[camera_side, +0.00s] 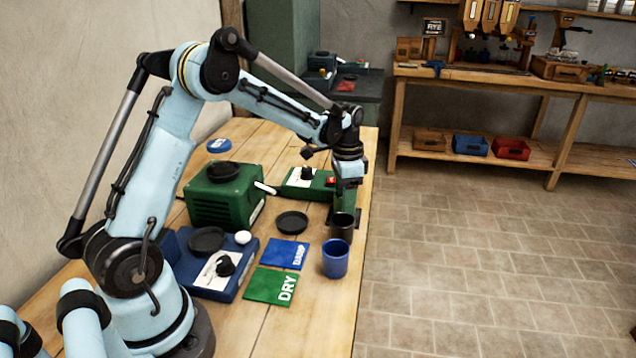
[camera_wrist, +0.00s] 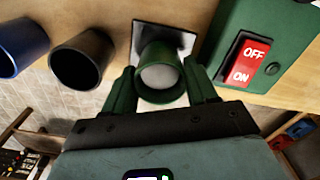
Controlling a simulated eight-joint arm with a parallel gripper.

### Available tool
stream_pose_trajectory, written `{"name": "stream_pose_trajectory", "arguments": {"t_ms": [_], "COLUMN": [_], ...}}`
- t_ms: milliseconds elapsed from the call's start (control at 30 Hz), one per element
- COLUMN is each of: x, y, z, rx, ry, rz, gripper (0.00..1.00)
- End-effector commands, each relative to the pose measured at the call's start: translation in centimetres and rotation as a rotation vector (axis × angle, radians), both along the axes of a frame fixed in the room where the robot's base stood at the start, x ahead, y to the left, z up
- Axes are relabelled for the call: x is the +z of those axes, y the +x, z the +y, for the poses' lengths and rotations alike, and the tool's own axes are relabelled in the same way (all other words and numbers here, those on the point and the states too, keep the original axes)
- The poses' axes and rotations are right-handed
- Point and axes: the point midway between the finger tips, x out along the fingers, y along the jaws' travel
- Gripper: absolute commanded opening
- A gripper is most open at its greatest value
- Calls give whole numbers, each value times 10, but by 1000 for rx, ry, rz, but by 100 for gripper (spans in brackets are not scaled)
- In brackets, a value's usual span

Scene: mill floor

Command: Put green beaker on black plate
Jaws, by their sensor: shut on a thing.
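The green beaker (camera_wrist: 160,76) is between the two green fingers of my gripper (camera_wrist: 162,92) in the wrist view, its open mouth towards the camera. My gripper is shut on it. In the side view my gripper (camera_side: 346,203) points down near the table's right edge, behind the black cup; the beaker is hard to tell from the fingers there. A flat black round plate (camera_side: 292,223) lies bare on the table, left of my gripper. A dark square tile (camera_wrist: 178,36) shows behind the beaker in the wrist view; I cannot tell whether the beaker touches it.
A black cup (camera_side: 343,228) and a blue cup (camera_side: 335,260) stand near the table's right edge. A blue DAMP card (camera_side: 285,254) and green DRY card (camera_side: 268,286) lie flat. Dark discs top the green box (camera_side: 215,205) and blue device (camera_side: 200,285). A red-switched green device (camera_side: 304,186) is close behind.

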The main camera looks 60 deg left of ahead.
Motion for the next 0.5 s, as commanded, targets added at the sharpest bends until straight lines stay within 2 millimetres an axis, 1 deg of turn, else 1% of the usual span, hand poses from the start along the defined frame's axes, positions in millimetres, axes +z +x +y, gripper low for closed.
{"name": "stream_pose_trajectory", "arguments": {"t_ms": [300,333,367,400,500], "x": [-3,-3,-3,-3,-3], "y": [0,0,0,0,0], "z": [0,0,0,0,0], "rx": [0,0,0,0,0], "ry": [0,0,0,0,0], "rz": [0,0,0,0,0], "gripper": [17,62,66,68,68]}}
